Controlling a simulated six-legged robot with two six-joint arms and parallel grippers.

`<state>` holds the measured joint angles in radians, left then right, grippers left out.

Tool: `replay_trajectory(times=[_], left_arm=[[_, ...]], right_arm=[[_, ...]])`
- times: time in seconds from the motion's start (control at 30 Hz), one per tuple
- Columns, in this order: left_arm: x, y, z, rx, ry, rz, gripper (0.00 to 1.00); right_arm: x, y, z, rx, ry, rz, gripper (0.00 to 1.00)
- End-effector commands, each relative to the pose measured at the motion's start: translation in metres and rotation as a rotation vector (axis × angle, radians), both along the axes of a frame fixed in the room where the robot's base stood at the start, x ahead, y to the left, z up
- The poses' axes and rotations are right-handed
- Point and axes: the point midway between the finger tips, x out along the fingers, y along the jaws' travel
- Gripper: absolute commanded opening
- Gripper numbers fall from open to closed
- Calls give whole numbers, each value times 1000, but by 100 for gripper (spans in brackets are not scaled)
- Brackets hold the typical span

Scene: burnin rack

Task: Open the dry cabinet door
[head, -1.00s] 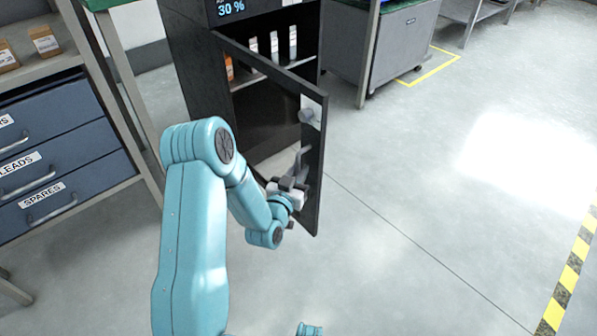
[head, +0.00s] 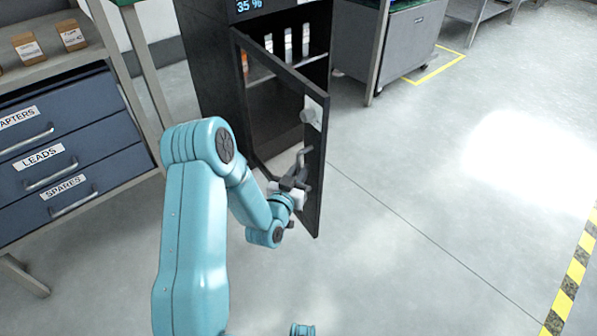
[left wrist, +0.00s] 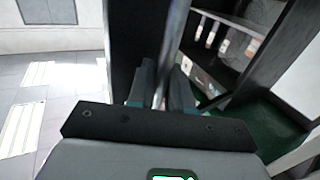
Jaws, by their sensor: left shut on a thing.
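The dry cabinet (head: 212,75) is black, with a lit display on top and bottles on an inner shelf. Its dark-framed door (head: 316,185) stands open, swung out toward me, with a gap into the cabinet. A grey bar handle (head: 303,157) is on the door near its free edge, below a round knob on a pale plate. My left gripper (head: 298,180) is shut on the handle's lower part. In the left wrist view the handle bar (left wrist: 168,50) runs up between the fingers (left wrist: 162,88).
A drawer bench (head: 70,160) with small boxes on top stands left of the cabinet. A grey wheeled cart (head: 405,50) is behind at right, by a yellow floor line. The floor (head: 420,190) right of the door is clear.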

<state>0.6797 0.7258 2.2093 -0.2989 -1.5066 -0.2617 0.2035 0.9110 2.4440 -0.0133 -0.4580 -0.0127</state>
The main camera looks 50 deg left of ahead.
Motion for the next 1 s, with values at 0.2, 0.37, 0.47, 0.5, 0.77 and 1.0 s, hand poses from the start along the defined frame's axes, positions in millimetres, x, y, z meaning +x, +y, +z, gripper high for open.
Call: replay_trajectory(times=[0.2, 0.37, 0.47, 0.5, 0.77, 1.0], left_arm=[[1, 2, 3, 5, -9, 7, 0], [1, 2, 3, 4, -8, 5, 0], [1, 2, 3, 4, -8, 4, 23], [1, 2, 3, 4, -8, 4, 34], [-1, 0, 1, 2, -4, 0, 34], [0, 0, 1, 1, -3, -3, 34]], right_arm=[[0, 0, 0, 0, 0, 0, 69], [0, 0, 0, 0, 0, 0, 69], [0, 0, 0, 0, 0, 0, 69], [0, 0, 0, 0, 0, 0, 69], [0, 0, 0, 0, 0, 0, 69], [0, 0, 0, 0, 0, 0, 69]])
